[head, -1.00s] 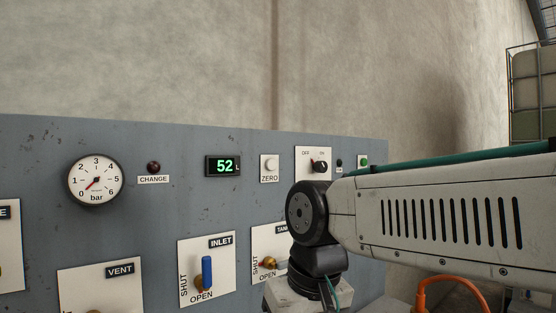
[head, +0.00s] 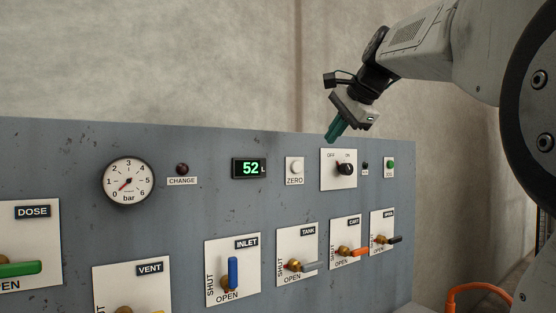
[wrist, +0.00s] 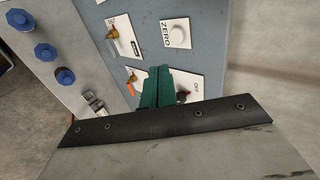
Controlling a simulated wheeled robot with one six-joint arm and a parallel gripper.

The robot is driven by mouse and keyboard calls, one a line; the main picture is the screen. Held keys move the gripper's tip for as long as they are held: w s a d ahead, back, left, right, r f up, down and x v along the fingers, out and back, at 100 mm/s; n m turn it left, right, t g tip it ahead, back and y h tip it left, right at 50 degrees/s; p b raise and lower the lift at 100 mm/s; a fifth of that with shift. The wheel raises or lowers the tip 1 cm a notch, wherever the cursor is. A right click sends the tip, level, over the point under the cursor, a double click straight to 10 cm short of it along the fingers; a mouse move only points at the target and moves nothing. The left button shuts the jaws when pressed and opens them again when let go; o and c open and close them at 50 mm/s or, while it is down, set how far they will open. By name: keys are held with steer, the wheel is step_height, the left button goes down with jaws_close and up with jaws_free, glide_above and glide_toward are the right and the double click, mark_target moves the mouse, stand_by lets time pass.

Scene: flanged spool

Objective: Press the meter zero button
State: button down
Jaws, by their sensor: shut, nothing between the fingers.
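The ZERO button (head: 295,167) is a round white button on a white plate on the grey panel, just right of the green meter display (head: 249,168) reading 52 L. In the wrist view the ZERO button (wrist: 177,36) shows beyond the fingertips, above and slightly right of them. My gripper (head: 334,133) has teal fingers, shut and empty. In the head view it is up and to the right of the button, near the panel's top edge above the OFF/ON switch (head: 346,169). In the wrist view the fingers (wrist: 160,72) are apart from the button.
A pressure gauge (head: 128,181) and a dark CHANGE lamp (head: 182,168) are left of the display. A green button (head: 390,163) is at the right. Valve levers stick out below, including the blue INLET lever (head: 233,273) and orange lever (head: 357,252). A bare wall rises behind the panel.

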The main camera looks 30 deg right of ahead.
glide_toward(298, 170)
step_height(298, 170, down, 4)
steer(key=shift+w+a, duration=0.15)
steer(key=shift+w, duration=2)
